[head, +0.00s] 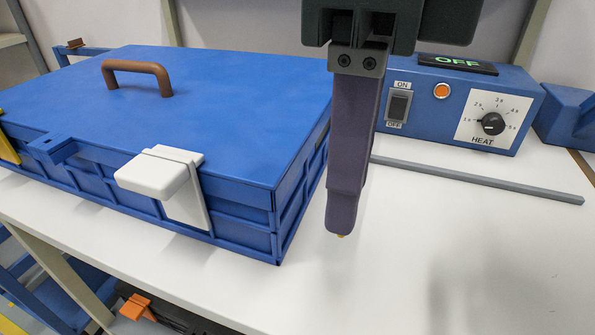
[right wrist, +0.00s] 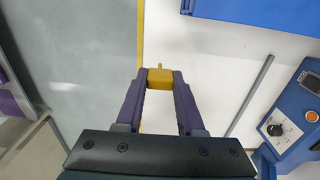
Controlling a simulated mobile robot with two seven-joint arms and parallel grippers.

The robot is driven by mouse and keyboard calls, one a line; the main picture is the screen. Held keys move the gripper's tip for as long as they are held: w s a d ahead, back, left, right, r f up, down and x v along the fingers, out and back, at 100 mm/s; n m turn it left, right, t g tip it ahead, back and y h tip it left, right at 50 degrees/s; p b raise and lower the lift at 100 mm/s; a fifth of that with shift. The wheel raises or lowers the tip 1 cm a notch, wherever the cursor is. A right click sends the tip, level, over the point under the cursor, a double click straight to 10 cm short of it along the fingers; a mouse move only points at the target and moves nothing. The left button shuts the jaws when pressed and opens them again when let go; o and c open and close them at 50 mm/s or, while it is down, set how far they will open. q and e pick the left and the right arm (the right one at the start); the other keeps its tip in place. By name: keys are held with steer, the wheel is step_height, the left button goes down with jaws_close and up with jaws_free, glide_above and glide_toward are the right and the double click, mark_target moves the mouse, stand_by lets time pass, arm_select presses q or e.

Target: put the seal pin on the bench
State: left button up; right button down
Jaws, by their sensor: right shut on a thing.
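My right gripper (head: 341,228) points straight down over the white bench (head: 430,250), to the right of the blue box. Its purple fingers are shut on a small yellow piece, which I take for the seal pin (right wrist: 160,77). In the right wrist view, this is a yellow block with a thin stem, held between the fingertips. I cannot tell whether the tip touches the bench. My left gripper is not in view.
A closed blue box (head: 230,95) with a brown handle (head: 137,68) and white latch (head: 160,173) stands left. A grey rod (head: 480,178) lies in front of the blue heat control unit (head: 415,90), which reads OFF. The bench front right is clear.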

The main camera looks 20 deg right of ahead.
step_height(320, 180, down, 12)
steer(key=shift+f+b, duration=0.25)
steer(key=shift+b, duration=0.05)
steer(key=shift+f, duration=0.2)
steer(key=c, duration=0.5)
jaws_free()
steer(key=shift+r, duration=0.2)
step_height(320, 180, up, 12)
steer(key=shift+r, duration=0.1)
